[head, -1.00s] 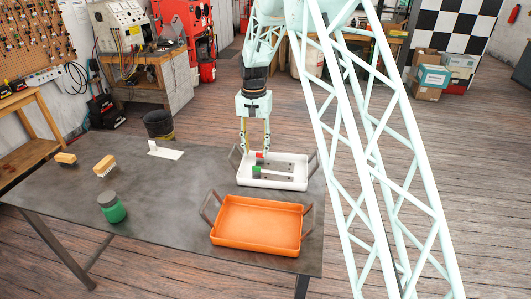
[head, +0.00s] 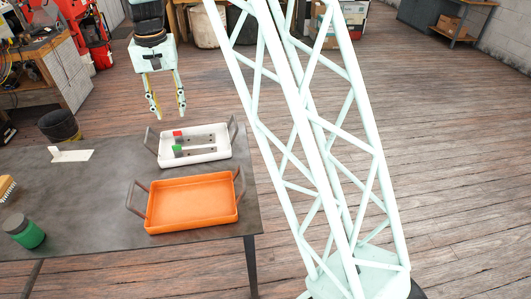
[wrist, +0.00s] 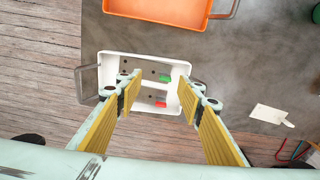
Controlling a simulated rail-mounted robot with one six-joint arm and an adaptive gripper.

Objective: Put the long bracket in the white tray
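The white tray (head: 222,149) stands on the table behind the orange tray. In the wrist view, the green-ended piece (wrist: 150,73) and the red-ended piece (wrist: 145,97) lie side by side within the tray walls. My gripper (head: 168,114) is open and empty, above and apart from the tray; its fingers also show in the wrist view (wrist: 158,88).
The orange tray (head: 190,226) is empty, with raised handles. A white flat piece (head: 76,156) lies on the table (head: 100,200) to the left. A green jar (head: 24,231) and a brush (head: 5,188) are at the far left. The table's middle is clear.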

